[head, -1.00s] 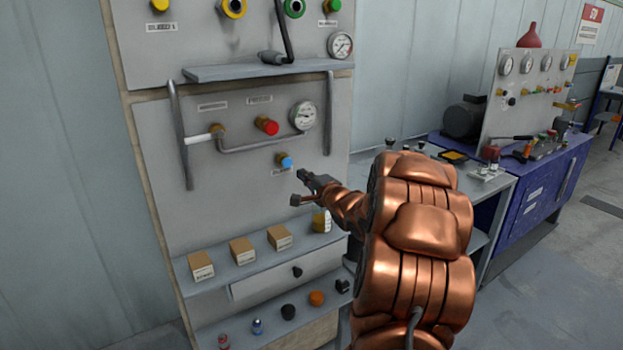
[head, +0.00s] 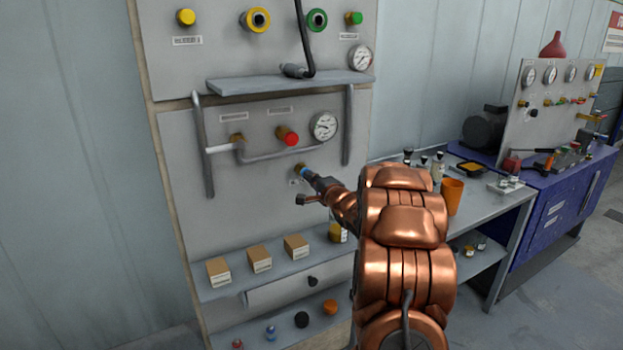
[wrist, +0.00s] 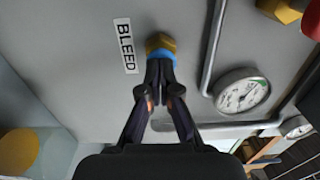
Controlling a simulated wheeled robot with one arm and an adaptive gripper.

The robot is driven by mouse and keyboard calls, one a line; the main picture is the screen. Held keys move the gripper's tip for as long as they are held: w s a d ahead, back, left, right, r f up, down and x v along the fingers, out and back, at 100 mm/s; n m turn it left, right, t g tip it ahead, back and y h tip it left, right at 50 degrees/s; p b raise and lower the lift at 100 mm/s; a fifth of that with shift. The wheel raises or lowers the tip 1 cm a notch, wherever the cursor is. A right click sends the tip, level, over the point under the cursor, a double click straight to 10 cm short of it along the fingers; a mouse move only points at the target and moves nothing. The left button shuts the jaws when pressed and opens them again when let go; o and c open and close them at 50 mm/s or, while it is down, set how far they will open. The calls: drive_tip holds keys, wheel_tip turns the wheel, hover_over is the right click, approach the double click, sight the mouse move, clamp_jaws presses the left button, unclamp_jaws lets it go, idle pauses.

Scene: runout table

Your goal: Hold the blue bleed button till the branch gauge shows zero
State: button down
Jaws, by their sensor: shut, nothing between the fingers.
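The blue bleed button (head: 303,170) is on the grey panel below the pipe. In the wrist view its blue rim (wrist: 151,55) shows between a brass collar (wrist: 160,41) and my fingertips, beside the label "BLEED" (wrist: 126,46). My gripper (head: 311,178) is shut and empty, its tips at the button's face and seemingly touching it. The fingers hide most of the button, so I cannot tell how far it is pressed. The branch gauge (head: 323,126) is above and right of it, and also shows in the wrist view (wrist: 241,93). Its needle is off zero as far as I can see; the exact value is too small to read.
Vertical handrails (head: 203,145) flank the panel, with a shelf (head: 285,84) overhead. Small boxes (head: 260,259) stand on a lower shelf. A workbench (head: 500,205) is at the right.

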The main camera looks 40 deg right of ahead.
drive_tip(key=shift+w+r, duration=0.1)
drive_tip(key=shift+w, duration=0.05)
drive_tip(key=shift+w+d+r+p, duration=0.15)
drive_tip(key=shift+w+r+p, duration=0.1)
drive_tip(key=shift+w+p, duration=0.75)
drive_tip(key=shift+s+r, duration=0.15)
drive_tip(key=shift+r, duration=0.15)
idle(0.3)
drive_tip(key=s+a+f+b, duration=0.1)
drive_tip(key=s+a+b, duration=0.1)
drive_tip(key=s, duration=1.2)
